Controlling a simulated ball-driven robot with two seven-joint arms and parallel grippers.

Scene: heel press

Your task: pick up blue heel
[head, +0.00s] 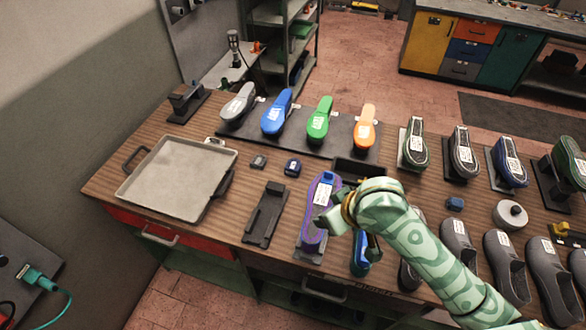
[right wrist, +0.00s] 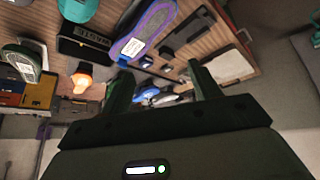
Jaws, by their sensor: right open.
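A small dark blue heel block (head: 292,167) lies on the workbench (head: 262,201), right of a similar grey block (head: 258,161). Another small blue block (head: 455,203) lies farther right, among the shoes. A purple sole (head: 317,235) with a blue piece at its far end stands on a dark holder. It also shows in the right wrist view (right wrist: 155,22). My right gripper (head: 330,214) is above this sole, partly hidden by its own arm. In the right wrist view its fingers (right wrist: 161,88) are apart with nothing between them. My left gripper is not in view.
A grey tray (head: 180,178) occupies the bench's left side. An empty dark holder (head: 265,213) stands between tray and purple sole. Grey, blue, green and orange soles line the back. A dark waste bin (head: 357,169) is behind my right gripper; shoes fill the right side.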

